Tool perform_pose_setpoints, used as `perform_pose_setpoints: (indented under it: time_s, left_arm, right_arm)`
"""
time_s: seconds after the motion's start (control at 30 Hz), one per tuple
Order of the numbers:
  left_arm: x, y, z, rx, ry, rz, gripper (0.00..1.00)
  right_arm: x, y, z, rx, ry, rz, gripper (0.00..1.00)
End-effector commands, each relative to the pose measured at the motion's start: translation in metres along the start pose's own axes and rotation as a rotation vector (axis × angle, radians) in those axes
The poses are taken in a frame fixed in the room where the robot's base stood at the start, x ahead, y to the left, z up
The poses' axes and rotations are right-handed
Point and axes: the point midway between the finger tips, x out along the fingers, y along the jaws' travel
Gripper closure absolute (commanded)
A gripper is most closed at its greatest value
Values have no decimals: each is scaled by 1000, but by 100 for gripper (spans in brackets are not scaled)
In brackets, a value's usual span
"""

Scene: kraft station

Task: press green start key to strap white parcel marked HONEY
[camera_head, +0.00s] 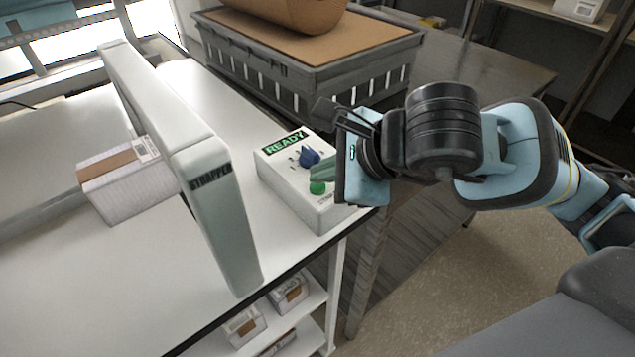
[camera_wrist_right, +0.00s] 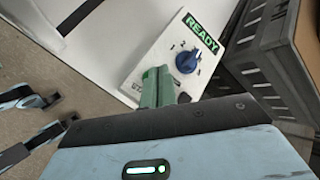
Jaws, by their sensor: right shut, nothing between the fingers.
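The white parcel (camera_head: 128,180) with a brown band and a small label lies under the arch of the strapper (camera_head: 215,200); I cannot read its marking. The control box (camera_head: 330,214) stands right of the strapper, with a lit READY display (camera_head: 283,143), a blue knob (camera_head: 309,157) and the green start key (camera_head: 317,188). In the right wrist view the fingers (camera_wrist_right: 157,88) partly cover the box beside the knob (camera_wrist_right: 187,62). I cannot tell if they touch the key.
A grey slatted crate (camera_head: 300,75) with a brown top stands on the dark table behind the control box. Small boxes (camera_head: 288,292) lie on the shelf under the white table (camera_head: 90,290). The tabletop in front of the parcel is clear.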

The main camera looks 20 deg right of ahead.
Motion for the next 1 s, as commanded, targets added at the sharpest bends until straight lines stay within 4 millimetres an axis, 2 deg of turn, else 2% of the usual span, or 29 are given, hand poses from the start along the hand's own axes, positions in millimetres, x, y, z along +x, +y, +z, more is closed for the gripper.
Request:
perform_pose_setpoints:
  time_s: [0.5,1.0]
  left_arm:
    - [6,-1,-4,2,10,-1,100]
    - [5,0,5,0,-5,1,100]
  right_arm:
    - [3,2,-2,0,0,1,100]
    - [6,4,-4,0,0,1,100]
